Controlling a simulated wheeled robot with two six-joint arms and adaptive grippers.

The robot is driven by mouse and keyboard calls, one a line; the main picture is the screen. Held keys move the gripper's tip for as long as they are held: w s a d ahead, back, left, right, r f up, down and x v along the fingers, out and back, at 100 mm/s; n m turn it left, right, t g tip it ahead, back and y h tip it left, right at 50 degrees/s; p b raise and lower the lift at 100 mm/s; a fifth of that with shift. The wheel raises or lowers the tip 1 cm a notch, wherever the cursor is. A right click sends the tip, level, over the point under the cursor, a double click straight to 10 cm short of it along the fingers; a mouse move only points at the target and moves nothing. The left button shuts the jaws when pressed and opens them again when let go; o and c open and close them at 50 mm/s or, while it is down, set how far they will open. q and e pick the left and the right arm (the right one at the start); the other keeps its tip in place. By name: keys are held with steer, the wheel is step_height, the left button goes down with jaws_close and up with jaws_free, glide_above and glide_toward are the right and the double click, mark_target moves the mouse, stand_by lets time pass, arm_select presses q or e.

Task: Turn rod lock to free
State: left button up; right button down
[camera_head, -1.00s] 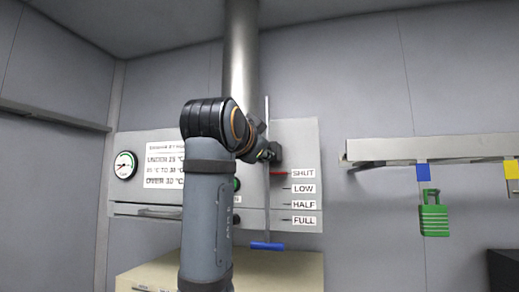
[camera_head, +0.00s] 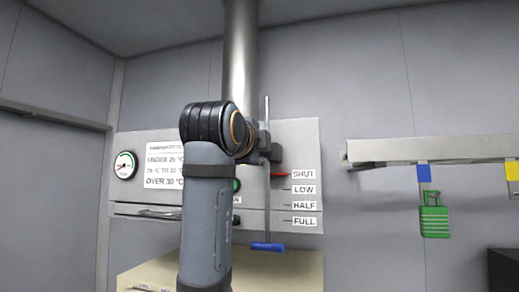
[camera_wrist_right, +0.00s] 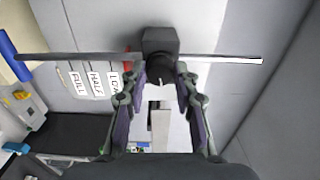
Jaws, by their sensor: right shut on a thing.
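The rod lock is a dark block with a round black knob (camera_wrist_right: 160,70) on the rod in the right wrist view; its block (camera_head: 276,153) shows beside my wrist in the head view. The thin upright rod (camera_head: 267,205) has a blue handle (camera_head: 267,247) at its lower end. A red pointer (camera_head: 279,174) stands level with the SHUT label (camera_head: 304,174). My right gripper (camera_wrist_right: 157,76) has its fingers on both sides of the knob, shut on it. In the head view my arm hides most of this gripper. My left gripper is not in view.
A grey panel (camera_head: 300,140) carries LOW, HALF and FULL labels, a round gauge (camera_head: 125,165) and a temperature sign (camera_head: 164,165). A beige box top (camera_head: 290,270) lies below.

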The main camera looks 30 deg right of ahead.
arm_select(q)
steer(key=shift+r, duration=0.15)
arm_select(e)
steer(key=shift+m, duration=0.8)
steer(key=c, duration=1)
jaws_free()
